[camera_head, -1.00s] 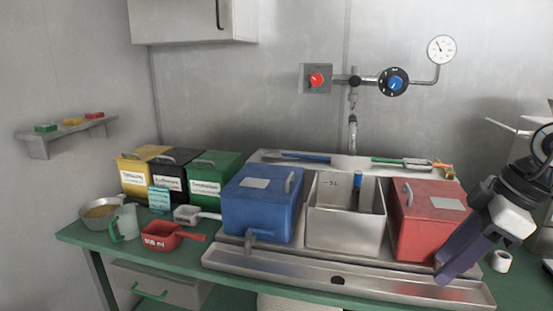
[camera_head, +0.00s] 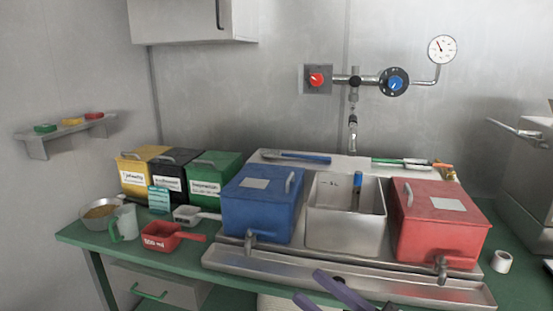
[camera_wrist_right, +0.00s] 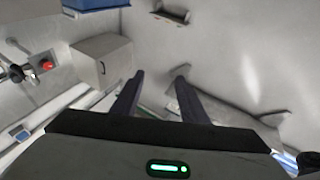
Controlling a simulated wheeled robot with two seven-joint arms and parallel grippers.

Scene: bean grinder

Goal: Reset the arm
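My right gripper (camera_head: 308,285) shows at the bottom edge of the head view, in front of the steel drip tray (camera_head: 290,270). Only its two purple fingers show there, spread apart with nothing between them. In the right wrist view the gripper (camera_wrist_right: 160,78) is also open and empty, and its fingers point at the room with a grey wall and a small cabinet (camera_wrist_right: 102,60). My left gripper is not in view.
A blue box (camera_head: 258,215), an open steel bin (camera_head: 343,232) and a red box (camera_head: 438,235) with a tap stand behind the drip tray. A red scoop (camera_head: 160,237) and a jug (camera_head: 125,223) stand on the green table at left.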

